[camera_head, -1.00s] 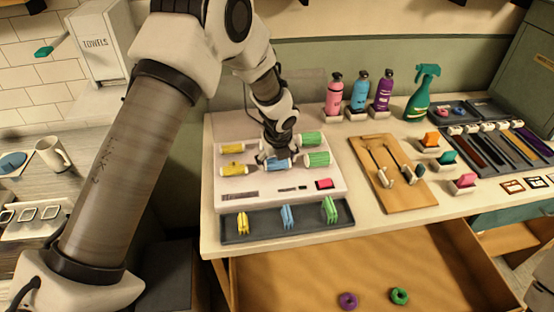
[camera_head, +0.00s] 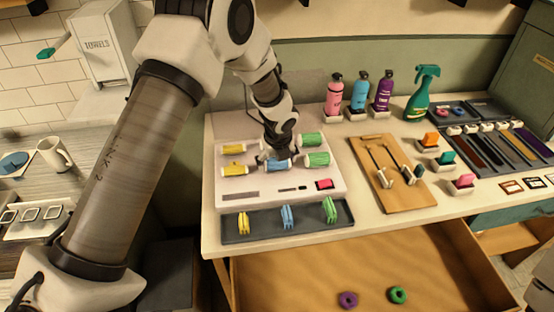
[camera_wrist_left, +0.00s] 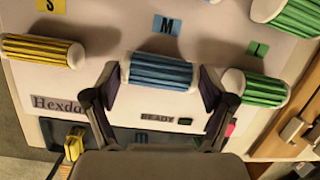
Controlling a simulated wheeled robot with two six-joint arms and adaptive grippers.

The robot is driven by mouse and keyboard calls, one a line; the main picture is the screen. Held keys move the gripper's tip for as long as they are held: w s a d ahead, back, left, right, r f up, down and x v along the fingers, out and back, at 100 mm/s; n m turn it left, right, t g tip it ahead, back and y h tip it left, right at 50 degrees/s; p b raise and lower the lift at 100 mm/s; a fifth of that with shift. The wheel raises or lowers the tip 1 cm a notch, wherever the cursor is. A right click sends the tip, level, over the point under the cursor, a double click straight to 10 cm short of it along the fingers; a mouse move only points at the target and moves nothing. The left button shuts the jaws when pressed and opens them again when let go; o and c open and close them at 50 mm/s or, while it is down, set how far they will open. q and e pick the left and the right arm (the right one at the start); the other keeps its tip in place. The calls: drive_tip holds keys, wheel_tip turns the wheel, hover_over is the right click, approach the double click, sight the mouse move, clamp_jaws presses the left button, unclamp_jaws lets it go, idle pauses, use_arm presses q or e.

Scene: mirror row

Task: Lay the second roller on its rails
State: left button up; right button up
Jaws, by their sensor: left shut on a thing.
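The blue roller (camera_head: 277,165) with white ends lies in the front row of the white board (camera_head: 290,197). My left gripper (camera_wrist_left: 160,88) is shut on it, one dark finger at each end, and it also shows in the head view (camera_head: 274,154). The front row also has a yellow roller (camera_head: 234,170) to the left and a green roller (camera_head: 317,159) to the right. Behind them are another yellow roller (camera_head: 233,149) and another green roller (camera_head: 311,140).
A dark tray (camera_head: 300,227) with yellow, blue and green pieces lies in front of the board. A wooden board (camera_head: 400,195) with tools lies to the right. Bottles (camera_head: 360,93) stand behind. An open drawer (camera_head: 290,270) below holds two rings.

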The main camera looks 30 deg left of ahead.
idle(0.4)
use_arm(q)
drive_tip(key=o, duration=1)
wheel_tip(320, 180, up, 7)
drive_tip(key=p, duration=0.8)
drive_tip(key=shift+f, duration=0.1)
